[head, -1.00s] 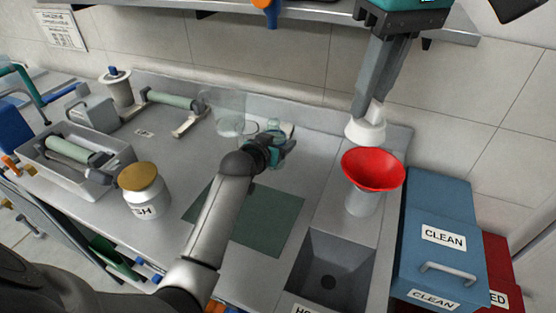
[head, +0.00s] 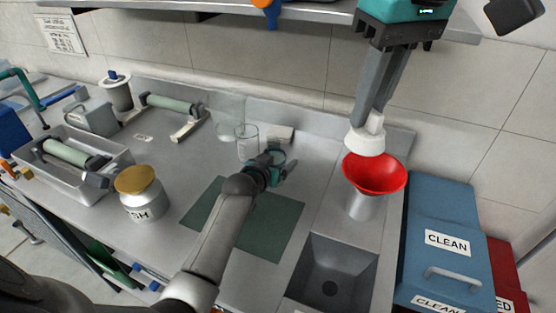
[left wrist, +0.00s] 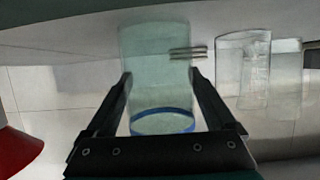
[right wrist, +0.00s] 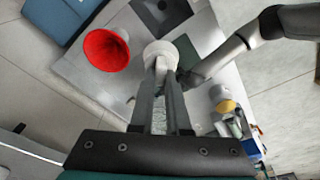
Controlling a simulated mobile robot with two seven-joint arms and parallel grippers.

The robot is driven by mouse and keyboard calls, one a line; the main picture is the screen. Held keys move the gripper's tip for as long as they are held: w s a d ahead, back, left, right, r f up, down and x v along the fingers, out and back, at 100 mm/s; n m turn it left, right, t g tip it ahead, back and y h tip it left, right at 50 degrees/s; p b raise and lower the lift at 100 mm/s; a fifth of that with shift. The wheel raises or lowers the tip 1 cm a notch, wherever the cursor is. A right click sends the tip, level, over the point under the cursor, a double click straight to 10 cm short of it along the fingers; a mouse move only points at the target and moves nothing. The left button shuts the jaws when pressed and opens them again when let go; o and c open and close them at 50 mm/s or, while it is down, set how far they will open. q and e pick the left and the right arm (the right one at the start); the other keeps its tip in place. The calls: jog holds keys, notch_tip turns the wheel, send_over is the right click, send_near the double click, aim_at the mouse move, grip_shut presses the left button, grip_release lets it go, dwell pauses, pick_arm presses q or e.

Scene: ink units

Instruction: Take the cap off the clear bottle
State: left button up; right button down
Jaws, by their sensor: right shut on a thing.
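The clear bottle (left wrist: 158,65) shows in the left wrist view as a greenish see-through cylinder with a blue ring at its open end; no cap sits on that end. My left gripper (left wrist: 160,82) has a finger against each side of it. In the head view my left gripper (head: 276,167) and the partly hidden bottle (head: 280,156) are near the mat's back edge. My right gripper (head: 372,118) is shut on a white cap (head: 366,140), held in the air behind the red funnel. The cap also shows in the right wrist view (right wrist: 160,50).
A red funnel (head: 375,174) stands in a grey holder right of the left gripper. A sink (head: 333,272) lies in front of it. Clear beakers (head: 247,142) stand behind the left gripper. A jar with a gold lid (head: 139,190) is left of the green mat (head: 270,225).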

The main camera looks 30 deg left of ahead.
pick_arm(q)
jog(key=shift+o, duration=0.6)
